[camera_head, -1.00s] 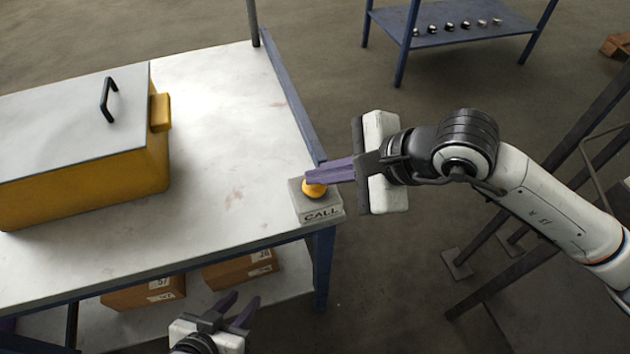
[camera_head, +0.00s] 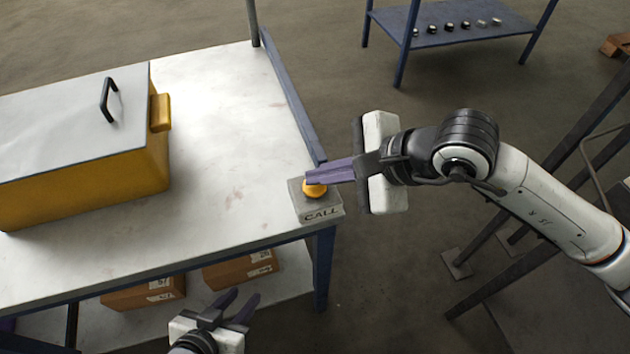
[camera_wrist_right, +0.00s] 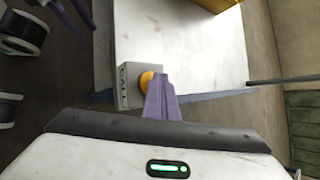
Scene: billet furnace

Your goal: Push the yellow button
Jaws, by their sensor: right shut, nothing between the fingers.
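The yellow button (camera_head: 314,191) sits on a grey box marked CALL (camera_head: 318,213) at the table's right front corner. My right gripper (camera_head: 308,178) is shut and empty, its purple fingertips over the far part of the button. In the right wrist view the yellow button (camera_wrist_right: 147,80) shows just beside the tips of the shut fingers (camera_wrist_right: 159,80), partly hidden by them. I cannot tell whether the tips touch it. My left gripper (camera_head: 238,303) is open and empty, low in front of the table.
A yellow case with a grey lid (camera_head: 85,150) stands on the white table (camera_head: 220,130). A blue rail (camera_head: 290,95) runs along the table's right edge. Cardboard boxes (camera_head: 145,293) lie on the lower shelf. A blue table (camera_head: 450,35) with several small items stands at the back.

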